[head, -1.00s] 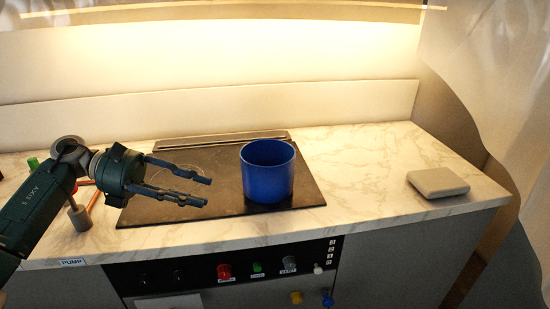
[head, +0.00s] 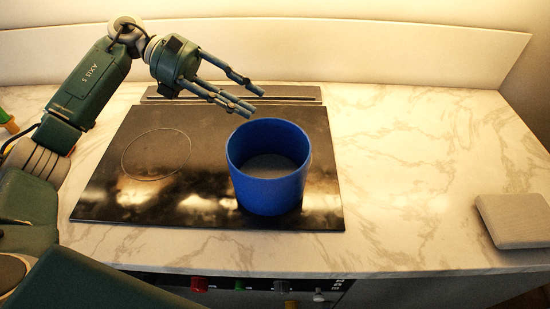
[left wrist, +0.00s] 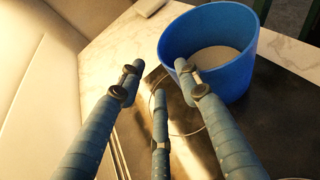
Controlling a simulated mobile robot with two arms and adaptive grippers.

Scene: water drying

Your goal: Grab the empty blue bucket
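The blue bucket (head: 268,193) stands upright on the right part of the black cooktop (head: 130,200). Its open top shows a pale grey disc inside; I cannot tell whether that is the bare bottom. My left gripper (head: 252,99) is open and empty, with its fingers spread just behind and above the bucket's back rim. In the left wrist view the bucket (left wrist: 238,78) is at the upper right, and the right finger of my left gripper (left wrist: 157,72) overlaps its rim; I cannot tell whether they touch. My right gripper is not in view.
A marble counter (head: 410,170) surrounds the cooktop, with free room to the right of the bucket. A grey block (head: 513,220) lies at the right. A pale back panel (head: 400,55) rises behind. Knobs, including a red one (head: 199,284), line the front panel.

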